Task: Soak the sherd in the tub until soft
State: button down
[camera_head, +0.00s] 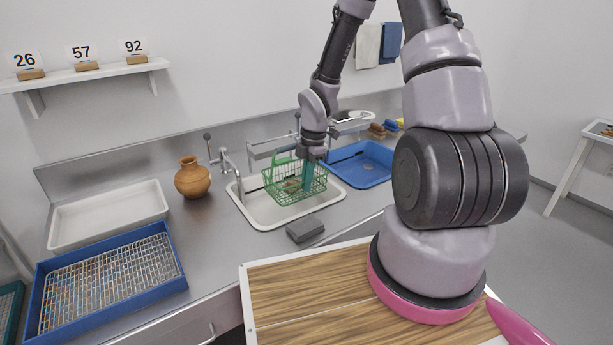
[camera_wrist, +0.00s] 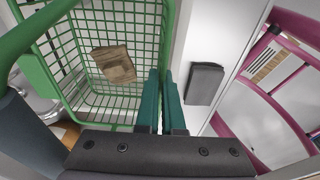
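A green wire basket (camera_head: 281,197) is at the white tub (camera_head: 263,222) set in the counter. How deep it sits in the tub is unclear. The brown sherd (camera_wrist: 114,64) lies inside the basket, against its green mesh in the wrist view. My gripper (camera_wrist: 162,75) has its two teal fingers close together at the basket's side rim, and they appear closed on that rim. In the head view, the teal fingers (camera_head: 307,172) point down at the basket's right side. The basket's handle stands up on its left. Any water in the tub cannot be made out.
A dark grey block (camera_head: 305,229) lies on the counter in front of the tub, also in the wrist view (camera_wrist: 204,83). A tap (camera_head: 228,162) and brown pot (camera_head: 192,178) stand left. A blue tray (camera_head: 372,176) lies right. White (camera_head: 108,213) and blue-rimmed (camera_head: 64,325) trays lie far left.

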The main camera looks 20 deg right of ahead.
jog(key=shift+f, duration=6.6)
dwell(1.4)
